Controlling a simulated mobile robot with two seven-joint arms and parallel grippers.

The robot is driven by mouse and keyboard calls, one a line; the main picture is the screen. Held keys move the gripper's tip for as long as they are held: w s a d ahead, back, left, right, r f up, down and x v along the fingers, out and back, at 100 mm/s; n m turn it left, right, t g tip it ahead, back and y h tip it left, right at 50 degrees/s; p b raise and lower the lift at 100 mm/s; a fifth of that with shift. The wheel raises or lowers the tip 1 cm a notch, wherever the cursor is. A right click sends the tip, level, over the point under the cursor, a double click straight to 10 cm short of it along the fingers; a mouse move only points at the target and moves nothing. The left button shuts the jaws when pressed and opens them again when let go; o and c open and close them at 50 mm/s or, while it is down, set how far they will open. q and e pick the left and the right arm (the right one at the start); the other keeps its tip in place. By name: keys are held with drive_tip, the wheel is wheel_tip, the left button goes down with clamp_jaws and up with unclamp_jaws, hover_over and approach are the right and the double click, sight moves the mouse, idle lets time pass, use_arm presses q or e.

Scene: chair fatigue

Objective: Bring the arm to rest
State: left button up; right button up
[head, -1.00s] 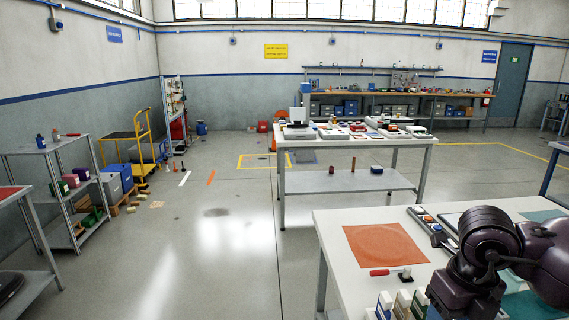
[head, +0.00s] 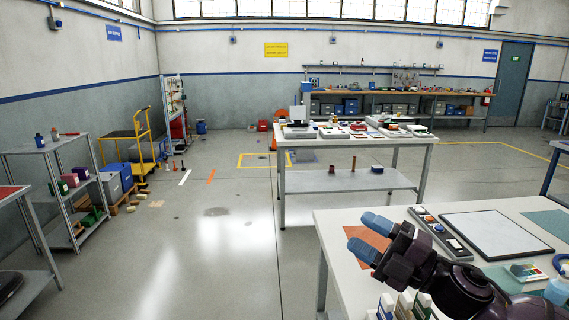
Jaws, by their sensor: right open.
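My right gripper (head: 370,238) is over the left part of the near white table (head: 331,223), in front of an orange mat (head: 380,234) that it partly hides. Its two blue fingertips stand apart with nothing visible between them. My right arm comes in from the lower right. My left gripper is not in view.
A second white table (head: 340,131) stands behind. Open floor (head: 215,255) lies left.

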drive_tip(key=d+f+m+t+h, duration=0.3)
drive_tip(key=d+f+m+h, duration=0.2)
drive_tip(key=f+m+h, duration=0.35)
drive_tip(key=d+f+m+t+h, duration=0.2)
drive_tip(key=d+f+m+h, duration=0.3)
drive_tip(key=f+m, duration=0.6)
drive_tip(key=s+d+f+m+g+h, duration=0.2)
drive_tip(key=s+f+m, duration=0.1)
drive_tip(key=s+f, duration=0.7)
drive_tip(key=s+d+f+m+g+h, duration=0.1)
drive_tip(key=s+f+m+g+h, duration=0.1)
drive_tip(key=s+f, duration=0.9)
drive_tip(key=shift+s+d+m+g+h, duration=0.4)
drive_tip(key=shift+s+m+g, duration=0.3)
drive_tip(key=shift+m, duration=0.55)
drive_tip(key=shift+f, duration=0.1)
